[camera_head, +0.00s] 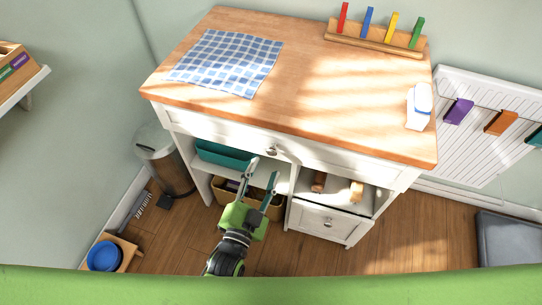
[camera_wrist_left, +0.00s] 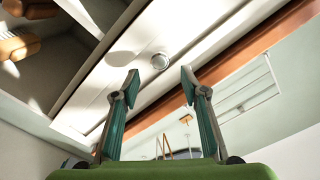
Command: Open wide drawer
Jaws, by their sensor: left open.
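The wide drawer (camera_head: 315,162) is a long white front under the wooden top of a cabinet, and it looks shut. Its round metal knob (camera_head: 271,150) sits near the middle of the front. My left gripper (camera_head: 263,170) is open and empty, just in front of and below the knob. In the left wrist view the knob (camera_wrist_left: 160,61) lies beyond the open fingertips (camera_wrist_left: 160,80), between them and apart from them. The drawer front (camera_wrist_left: 190,45) runs diagonally there. My right gripper is not in view.
Below are a teal bin (camera_head: 222,154), wicker baskets, an open shelf with wooden items (camera_head: 356,190) and a small drawer (camera_head: 328,222). A checked cloth (camera_head: 226,62) and a white bottle (camera_head: 419,106) are on top. A metal trash can (camera_head: 165,160) stands left. Floor in front is clear.

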